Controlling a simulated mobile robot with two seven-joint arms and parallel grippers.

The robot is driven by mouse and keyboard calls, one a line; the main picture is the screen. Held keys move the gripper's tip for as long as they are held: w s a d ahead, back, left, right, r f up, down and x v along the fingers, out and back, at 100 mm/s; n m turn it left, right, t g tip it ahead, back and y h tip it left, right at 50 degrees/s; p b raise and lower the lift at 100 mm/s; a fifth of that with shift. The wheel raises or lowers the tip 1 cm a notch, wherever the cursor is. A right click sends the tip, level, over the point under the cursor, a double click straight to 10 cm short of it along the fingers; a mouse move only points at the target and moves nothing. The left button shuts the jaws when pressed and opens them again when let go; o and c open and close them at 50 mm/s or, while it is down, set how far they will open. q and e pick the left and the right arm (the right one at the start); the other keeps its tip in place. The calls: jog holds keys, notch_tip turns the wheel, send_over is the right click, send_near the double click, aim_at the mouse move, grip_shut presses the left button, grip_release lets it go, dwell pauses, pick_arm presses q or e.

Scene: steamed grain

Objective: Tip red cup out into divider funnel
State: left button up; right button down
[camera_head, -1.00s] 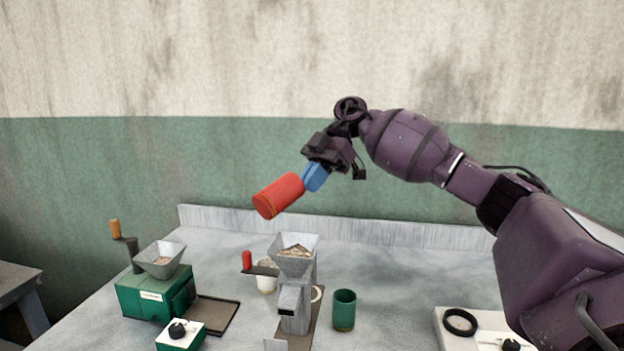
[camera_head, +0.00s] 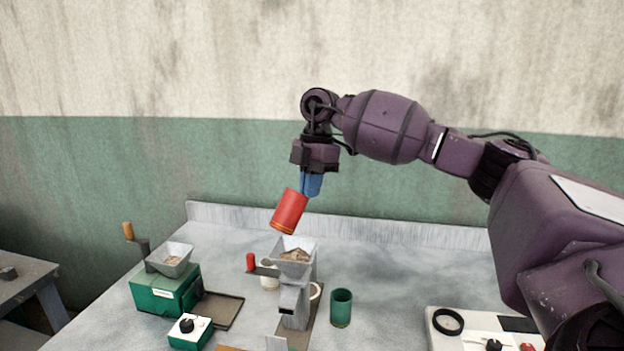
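My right gripper (camera_head: 311,182) is shut on the red cup (camera_head: 289,212), with its blue fingers at the cup's upper end. The cup is tilted steeply, mouth end down and to the left, just above the divider funnel (camera_head: 278,255). The cup and the funnel look apart. The grey metal funnel sits on top of the divider (camera_head: 295,303) and holds light brown grain (camera_head: 295,256). The inside of the cup is hidden, and no falling stream shows. My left gripper is not in view.
A green mill (camera_head: 165,290) with a hopper and a brown tray (camera_head: 221,310) are at left. A white panel (camera_head: 445,340) with a black ring is at right.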

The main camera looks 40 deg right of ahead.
jog(key=h+p, duration=0.1)
jog(key=h, duration=0.3)
jog(key=shift+a+r+p, duration=0.1)
jog(key=shift+r+p, duration=0.25)
jog(key=h, duration=0.3)
jog(key=shift+w+r, duration=0.1)
